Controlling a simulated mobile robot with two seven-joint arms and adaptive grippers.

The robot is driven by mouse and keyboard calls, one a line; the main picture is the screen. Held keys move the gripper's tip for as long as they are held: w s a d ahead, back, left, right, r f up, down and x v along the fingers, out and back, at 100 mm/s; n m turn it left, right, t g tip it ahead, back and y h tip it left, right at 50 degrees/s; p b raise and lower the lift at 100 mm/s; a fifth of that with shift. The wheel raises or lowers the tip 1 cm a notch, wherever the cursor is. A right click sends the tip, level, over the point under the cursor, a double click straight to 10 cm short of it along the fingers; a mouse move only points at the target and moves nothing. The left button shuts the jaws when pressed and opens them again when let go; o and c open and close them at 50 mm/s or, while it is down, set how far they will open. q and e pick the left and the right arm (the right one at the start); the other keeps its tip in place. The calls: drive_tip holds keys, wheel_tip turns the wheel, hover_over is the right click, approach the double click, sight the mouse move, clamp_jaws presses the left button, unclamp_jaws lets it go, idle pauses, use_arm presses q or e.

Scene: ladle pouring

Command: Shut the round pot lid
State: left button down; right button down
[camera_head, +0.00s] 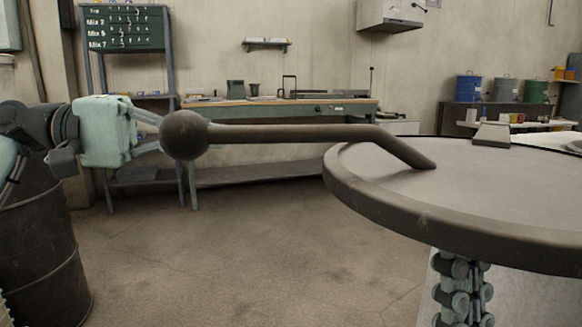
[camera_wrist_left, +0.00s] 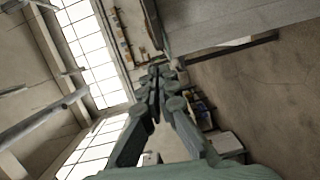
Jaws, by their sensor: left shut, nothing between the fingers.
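The round pot lid (camera_head: 530,190) is a broad grey disc with a thick rim at the right of the head view. It looks close to level, and I cannot tell whether a gap is under it. Its long handle (camera_head: 300,134) runs left and ends in a dark ball knob (camera_head: 184,135). My left gripper (camera_head: 148,130) is at the knob's left side, its fingertips partly hidden by the knob. In the left wrist view its fingers (camera_wrist_left: 160,82) are together with nothing between them. I cannot tell whether they touch the knob.
A dark drum (camera_head: 40,245) stands at the lower left. A workbench (camera_head: 290,112) is along the back wall. A teal knobbed column (camera_head: 462,290) shows below the lid's rim, and I cannot tell what it is. The floor (camera_head: 250,250) between drum and lid is clear.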

use_arm(q)
drive_tip(key=s+d+f, duration=0.1)
drive_tip(key=s+d, duration=0.1)
drive_tip(key=d, duration=1)
drive_tip(key=shift+d+f, duration=0.15)
drive_tip(key=shift+d, duration=0.25)
